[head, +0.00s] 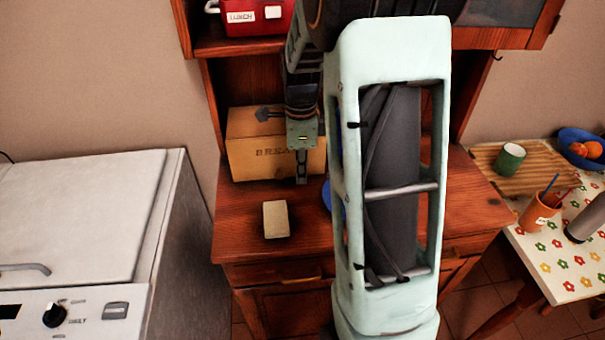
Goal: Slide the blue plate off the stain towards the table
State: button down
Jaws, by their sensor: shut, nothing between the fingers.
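The blue plate (327,195) lies on the wooden cabinet top, mostly hidden behind my pale green arm link; only a strip of its left edge shows. My gripper (302,181) points down, shut and empty, just left of the plate's visible edge. I cannot tell whether it touches the plate. The stain is not visible. The table (555,262) with a flowered cloth stands at the right, beyond the cabinet's right end.
A wooden bread box (245,152) stands behind my gripper. A beige block (276,220) lies at the front left of the cabinet top (243,214). The table holds a cutting board (490,160), a green cup (510,158), a terracotta pot (538,214) and a blue fruit bowl (570,137).

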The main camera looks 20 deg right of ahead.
aim_at(317, 203)
notch_tip(317, 203, down, 8)
jog(key=shift+r, duration=0.1)
jog(key=d, duration=0.1)
jog(key=s+d, duration=0.1)
jog(key=shift+d, duration=0.4)
jog(key=shift+s+d, duration=0.15)
jog(key=shift+d, duration=0.35)
jog(key=shift+d, duration=0.1)
jog(key=s+d, duration=0.2)
jog(key=d, duration=0.5)
jog(key=s+d, duration=0.3)
jog(key=d, duration=0.4)
jog(key=s+d, duration=0.2)
jog(key=d, duration=0.6)
jog(key=shift+s+b, duration=0.35)
jog(key=shift+a, duration=0.1)
